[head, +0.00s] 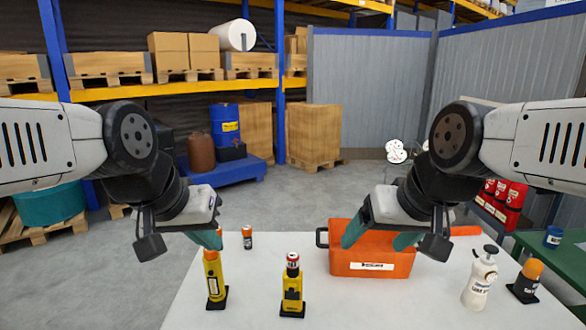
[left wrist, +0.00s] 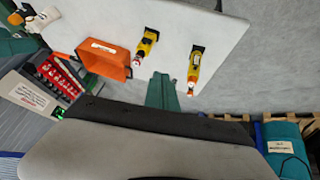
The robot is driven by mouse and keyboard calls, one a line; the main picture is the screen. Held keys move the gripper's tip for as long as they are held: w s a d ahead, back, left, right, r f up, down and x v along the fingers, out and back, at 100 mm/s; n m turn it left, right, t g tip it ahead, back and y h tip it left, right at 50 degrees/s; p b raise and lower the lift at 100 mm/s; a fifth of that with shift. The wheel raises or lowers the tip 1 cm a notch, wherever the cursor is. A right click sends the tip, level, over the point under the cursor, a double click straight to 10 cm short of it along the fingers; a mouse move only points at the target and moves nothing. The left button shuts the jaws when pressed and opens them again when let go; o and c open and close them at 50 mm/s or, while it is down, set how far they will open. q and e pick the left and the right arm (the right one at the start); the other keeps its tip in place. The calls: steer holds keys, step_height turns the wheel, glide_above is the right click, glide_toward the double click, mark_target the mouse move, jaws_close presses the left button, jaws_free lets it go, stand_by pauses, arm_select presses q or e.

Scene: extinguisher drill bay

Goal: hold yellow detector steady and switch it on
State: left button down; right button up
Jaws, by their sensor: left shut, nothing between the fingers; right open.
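Two yellow devices stand upright in black bases on the white table. The left one (head: 213,284) has an orange top, and the other (head: 292,290) has a red and white top. I cannot tell which is the detector. Both also show in the left wrist view, the orange-topped one (left wrist: 194,64) and the red-and-white-topped one (left wrist: 148,44). My left gripper (head: 208,240) is shut and empty, close to the orange top in the head view; contact cannot be made out. Its green fingers also show in the left wrist view (left wrist: 161,92). My right gripper (head: 378,242) is open and empty at the orange box.
An orange box (head: 358,265) with a handle stands mid-table. A small orange-lidded jar (head: 247,241) stands behind the yellow devices. A white bottle (head: 479,281) and a dark orange-topped item (head: 524,287) stand at the right. The white table (head: 245,300) is bare between the yellow devices.

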mark_target(289, 303)
arm_select(q)
steer(key=c, duration=1.5)
jaws_free()
steer(key=shift+w+f, duration=0.1)
steer(key=shift+f, duration=0.05)
steer(key=o, duration=1)
steer(key=shift+w+d+f+n+g+h, duration=0.2)
steer(key=shift+w+d+f+n+g, duration=0.25)
steer(key=shift+w+f, duration=0.2)
steer(key=shift+w+d+f+n+g+h, duration=0.2)
steer(key=shift+w+f+n+g, duration=0.15)
steer(key=shift+w+f+g, duration=0.2)
steer(key=shift+o, duration=0.2)
steer(key=w+d+f+n+h, duration=0.1)
steer(key=w+f+n+h, duration=0.2)
steer(key=f, duration=0.8)
steer(key=w+f+n+h, duration=0.4)
steer(key=w+f+n, duration=0.4)
steer(key=f+n, duration=0.2)
steer(key=w+d+f+n+h, duration=0.1)
steer(key=w+f+n+h, duration=0.3)
steer(key=f, duration=0.9)
steer(key=shift+w+d+n, duration=0.2)
steer(key=shift+w+n, duration=0.4)
steer(key=shift+n, duration=0.25)
steer(key=shift+w+d+n, duration=0.15)
steer(key=shift+w+n, duration=0.45)
steer(key=shift+n, duration=0.25)
steer(key=shift+x, duration=5)
steer(key=shift+w+f, duration=0.1)
